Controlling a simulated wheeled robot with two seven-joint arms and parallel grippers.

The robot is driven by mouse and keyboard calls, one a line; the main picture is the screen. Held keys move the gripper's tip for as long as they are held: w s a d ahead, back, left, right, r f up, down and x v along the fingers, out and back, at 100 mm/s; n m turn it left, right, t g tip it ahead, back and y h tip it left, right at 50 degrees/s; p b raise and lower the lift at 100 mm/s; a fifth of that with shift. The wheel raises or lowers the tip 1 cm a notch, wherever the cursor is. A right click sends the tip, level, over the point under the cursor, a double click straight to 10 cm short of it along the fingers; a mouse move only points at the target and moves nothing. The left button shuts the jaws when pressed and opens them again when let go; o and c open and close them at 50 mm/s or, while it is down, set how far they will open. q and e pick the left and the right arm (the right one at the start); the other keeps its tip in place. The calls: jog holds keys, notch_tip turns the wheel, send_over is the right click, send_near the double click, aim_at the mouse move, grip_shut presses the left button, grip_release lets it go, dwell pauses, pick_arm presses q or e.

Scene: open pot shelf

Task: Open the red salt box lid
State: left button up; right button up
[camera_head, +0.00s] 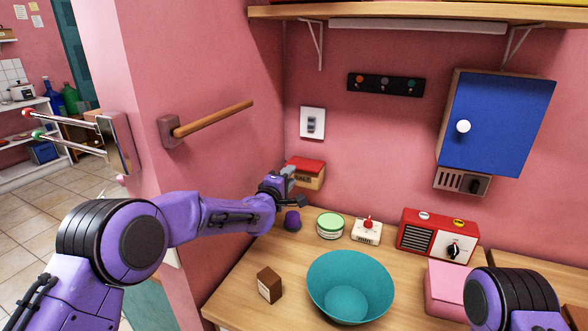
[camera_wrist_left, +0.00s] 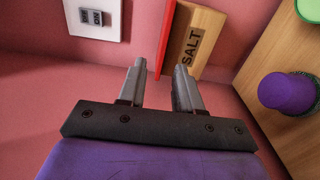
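The salt box (camera_head: 311,181) is a wooden box with a red lid (camera_head: 309,164), against the back wall in the corner. The lid looks closed. In the left wrist view the box front (camera_wrist_left: 205,28) reads SALT, and the red lid (camera_wrist_left: 167,38) shows as a narrow strip left of it. My left gripper (camera_head: 298,186) is at the box's front left and hides part of it. In the left wrist view its two fingers (camera_wrist_left: 161,68) are apart, pointing at the lid edge, with nothing clearly held between them. Whether a finger touches the box cannot be told. My right gripper is out of view.
A purple object (camera_head: 292,220), a green-lidded tin (camera_head: 330,225), a white timer (camera_head: 367,232) and a red radio (camera_head: 437,236) line the counter. A teal bowl (camera_head: 350,286) and brown box (camera_head: 269,284) stand in front. A wooden rod (camera_head: 215,118) juts from the left wall.

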aim_at(305, 164)
pick_arm(q)
jog(key=x, duration=0.4)
jog(key=shift+w+f, duration=0.15)
jog(key=shift+w, duration=0.1)
grip_shut()
jog(key=shift+f, duration=0.1)
dwell(1.2)
